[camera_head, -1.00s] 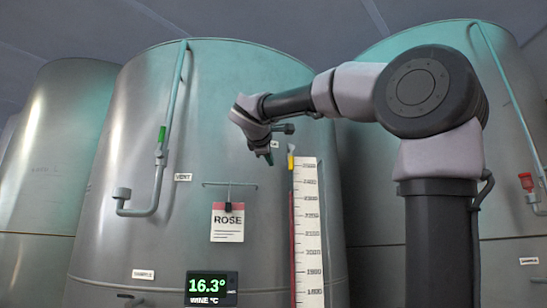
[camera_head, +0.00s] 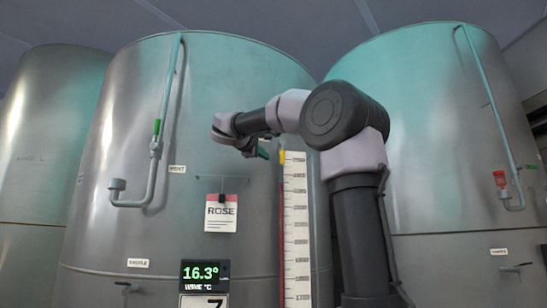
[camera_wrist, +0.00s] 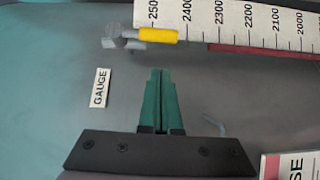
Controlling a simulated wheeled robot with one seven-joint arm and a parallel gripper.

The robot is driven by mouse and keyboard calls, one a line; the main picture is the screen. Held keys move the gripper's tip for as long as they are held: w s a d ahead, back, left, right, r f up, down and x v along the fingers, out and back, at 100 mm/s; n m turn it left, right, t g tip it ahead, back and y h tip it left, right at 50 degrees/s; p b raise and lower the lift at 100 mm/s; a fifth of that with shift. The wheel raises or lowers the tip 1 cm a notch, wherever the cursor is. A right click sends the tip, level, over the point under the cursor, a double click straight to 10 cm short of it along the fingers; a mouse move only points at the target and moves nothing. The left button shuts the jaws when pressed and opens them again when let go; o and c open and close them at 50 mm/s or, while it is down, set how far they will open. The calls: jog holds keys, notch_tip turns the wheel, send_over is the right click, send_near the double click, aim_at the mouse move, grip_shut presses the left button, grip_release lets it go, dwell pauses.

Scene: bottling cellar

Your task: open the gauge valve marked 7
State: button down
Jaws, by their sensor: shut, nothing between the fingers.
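The gauge valve has a yellow handle (camera_wrist: 158,35) on a grey fitting (camera_wrist: 112,38) at the top end of the white scale strip (camera_wrist: 240,20). The handle lies in line with the strip. The label GAUGE (camera_wrist: 100,87) is on the tank beside it. In the head view the yellow handle (camera_head: 282,157) is small, just right of my gripper (camera_head: 263,152). A plate with a 7 (camera_head: 204,301) shows partly under the display on this tank. My gripper's green fingers (camera_wrist: 160,101) are shut and empty, apart from the handle.
The steel tank (camera_head: 110,165) carries a vent pipe with a green handle (camera_head: 156,127), a ROSE card (camera_head: 221,213) and a temperature display (camera_head: 205,275). The right tank (camera_head: 440,170) has a pipe with a red handle (camera_head: 500,179).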

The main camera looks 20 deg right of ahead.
aim_at(282, 154)
jog(key=shift+s+d, duration=0.15)
jog(key=shift+d, duration=0.75)
jog(key=shift+s+d, duration=0.15)
jog(key=shift+d, duration=0.7)
jog(key=shift+s+d+f+n, duration=0.15)
jog(key=shift+d+n, duration=0.25)
jog(key=shift+d, duration=0.15)
